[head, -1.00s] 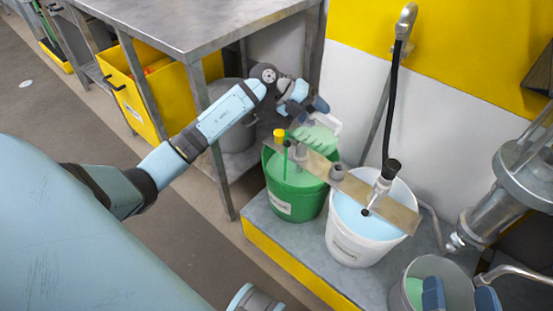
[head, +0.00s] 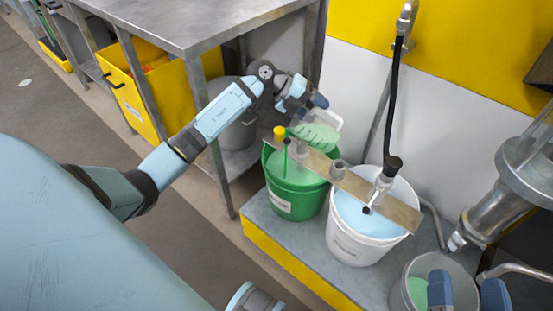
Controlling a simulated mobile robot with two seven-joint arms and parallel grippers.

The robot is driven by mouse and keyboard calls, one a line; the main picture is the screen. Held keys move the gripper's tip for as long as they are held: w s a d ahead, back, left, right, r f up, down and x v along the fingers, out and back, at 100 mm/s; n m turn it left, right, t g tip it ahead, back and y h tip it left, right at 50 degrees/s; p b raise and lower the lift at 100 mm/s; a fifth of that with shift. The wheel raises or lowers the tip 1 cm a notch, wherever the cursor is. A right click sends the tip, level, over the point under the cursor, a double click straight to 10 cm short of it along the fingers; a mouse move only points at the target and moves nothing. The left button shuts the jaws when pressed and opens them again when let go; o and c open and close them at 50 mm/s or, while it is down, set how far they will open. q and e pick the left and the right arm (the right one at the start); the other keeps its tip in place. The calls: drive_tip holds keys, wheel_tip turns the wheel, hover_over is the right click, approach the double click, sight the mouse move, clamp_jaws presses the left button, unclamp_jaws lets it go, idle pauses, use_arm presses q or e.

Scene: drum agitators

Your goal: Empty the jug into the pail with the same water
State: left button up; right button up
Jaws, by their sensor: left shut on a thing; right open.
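My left gripper (head: 318,101) is shut on the pale handle of a clear jug (head: 316,134). The jug is tilted, holds green water, and hangs over the back of the green pail (head: 293,203). The green pail holds green water. A white pail (head: 352,243) beside it holds light blue water. A grey pail (head: 450,265) at the lower right shows green contents, partly hidden by a finger. My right gripper (head: 466,293) is open at the bottom right, its blue fingertips in front of and beside the grey pail. I cannot make out a stream from the jug.
A flat bar (head: 358,187) lies across the green and white pails. A yellow-topped green rod (head: 279,132) stands at the green pail and a black-topped fitting (head: 393,164) at the white one. A black hose (head: 391,100) hangs behind. A metal table (head: 190,20) stands at the back left.

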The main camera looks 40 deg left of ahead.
use_arm(q)
drive_tip(key=shift+a+r+b, duration=0.1)
drive_tip(key=shift+b, duration=0.2)
use_arm(e)
drive_tip(key=shift+w+a+r+t+y, duration=0.15)
drive_tip(key=shift+r+t+y, duration=0.15)
drive_tip(key=shift+r, duration=0.15)
use_arm(q)
drive_tip(key=shift+s+h, duration=0.1)
drive_tip(key=shift+h, duration=0.2)
use_arm(e)
drive_tip(key=shift+s+a+r, duration=0.15)
drive_tip(key=shift+s+r, duration=0.05)
drive_tip(key=shift+s, duration=0.05)
use_arm(q)
drive_tip(key=shift+a+r+b, duration=0.1)
drive_tip(key=shift+b, duration=0.3)
use_arm(e)
drive_tip(key=shift+f, duration=0.35)
drive_tip(key=shift+w+f, duration=0.1)
drive_tip(key=shift+f, duration=0.3)
use_arm(q)
drive_tip(key=shift+s+a+r+t+h+b, duration=0.15)
drive_tip(key=shift+a+r+t+h+b, duration=0.2)
drive_tip(key=shift+b, duration=0.75)
use_arm(e)
drive_tip(key=shift+w+a+f+g, duration=0.15)
drive_tip(key=shift+f+g, duration=0.55)
drive_tip(key=shift+f, duration=0.45)
